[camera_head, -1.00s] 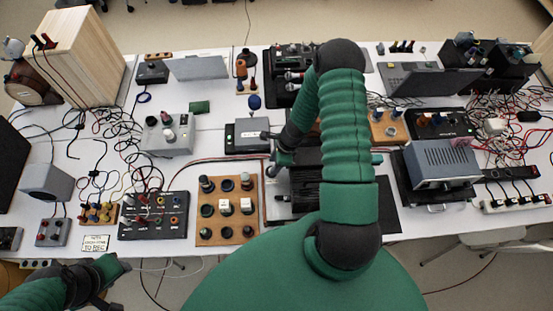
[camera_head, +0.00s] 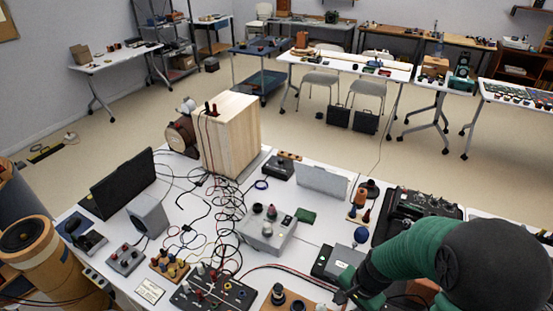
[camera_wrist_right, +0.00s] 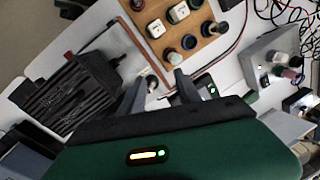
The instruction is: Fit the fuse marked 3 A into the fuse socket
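I cannot make out a marking that reads 3 A, and I cannot tell which part is the fuse socket. My right gripper (camera_wrist_right: 157,84) is open in the right wrist view, its two dark fingers apart above the white table. A small pale piece (camera_wrist_right: 152,82) shows between the fingers; it does not look gripped, and I cannot tell what it is. A wooden board (camera_wrist_right: 208,50) with dark round pieces and white blocks lies just beyond the fingers. In the head view my right gripper (camera_head: 346,296) is low, beside a dark grey box (camera_head: 336,262). My left gripper is out of view.
A grey box with knobs (camera_head: 266,232) stands on the table, with tangled cables (camera_head: 195,205) left of it. A black ribbed unit (camera_wrist_right: 68,95) is left of the fingers. A tall wooden box (camera_head: 228,135) stands at the back. Open floor lies behind the table.

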